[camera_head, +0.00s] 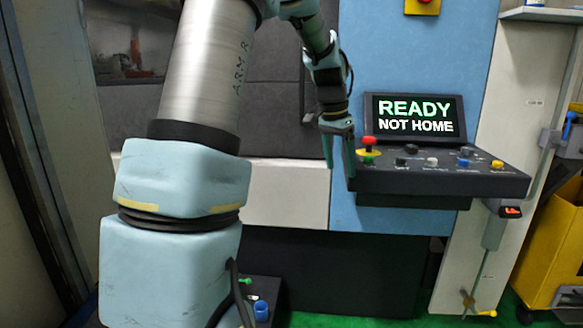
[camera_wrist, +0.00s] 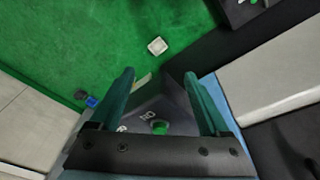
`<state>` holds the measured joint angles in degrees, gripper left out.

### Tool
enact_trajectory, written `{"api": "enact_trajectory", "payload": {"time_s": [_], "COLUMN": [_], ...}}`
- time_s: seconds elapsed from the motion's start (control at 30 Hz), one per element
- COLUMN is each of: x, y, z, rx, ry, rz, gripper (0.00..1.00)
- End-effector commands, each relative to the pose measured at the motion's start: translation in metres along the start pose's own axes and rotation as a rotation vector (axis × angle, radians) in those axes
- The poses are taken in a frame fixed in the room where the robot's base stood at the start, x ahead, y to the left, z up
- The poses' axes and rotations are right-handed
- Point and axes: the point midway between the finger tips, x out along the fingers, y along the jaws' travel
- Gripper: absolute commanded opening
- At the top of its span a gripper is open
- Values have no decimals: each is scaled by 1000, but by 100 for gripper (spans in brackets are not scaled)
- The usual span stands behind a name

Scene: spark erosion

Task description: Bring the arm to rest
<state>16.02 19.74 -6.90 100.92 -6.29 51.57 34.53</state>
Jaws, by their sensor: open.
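My arm reaches up and over to the machine in the head view. My gripper (camera_head: 339,160) hangs with its fingers pointing down, just left of the control panel (camera_head: 440,180). In the wrist view my gripper (camera_wrist: 160,80) has its two green fingers spread apart, with nothing held between them. A green button (camera_wrist: 158,127) on a dark surface shows between and below the fingers. I cannot tell whether a finger touches the panel.
The screen (camera_head: 415,118) reads "READY NOT HOME". A red mushroom button (camera_head: 369,142) and several knobs sit on the panel. A yellow cart (camera_head: 550,240) stands at the right. A pale square item (camera_wrist: 157,46) and a blue item (camera_wrist: 92,101) show against the green floor (camera_wrist: 110,30).

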Motion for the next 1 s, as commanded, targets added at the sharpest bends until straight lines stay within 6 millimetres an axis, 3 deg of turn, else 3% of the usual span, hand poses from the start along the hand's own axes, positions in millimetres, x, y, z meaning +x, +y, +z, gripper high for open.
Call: {"api": "enact_trajectory", "payload": {"time_s": [0.03,0.2,0.3,0.43,0.6,1.0], "x": [5,25,35,45,51,52], "y": [-4,-6,3,18,30,32], "z": [32,134,189,241,272,275], "rx": [-87,-399,-558,-714,-810,-820], "ry": [-12,-30,-32,-30,-26,-27], "rz": [-21,-93,-125,-151,-165,-166], "gripper": [80,80,80,80,80,80]}}
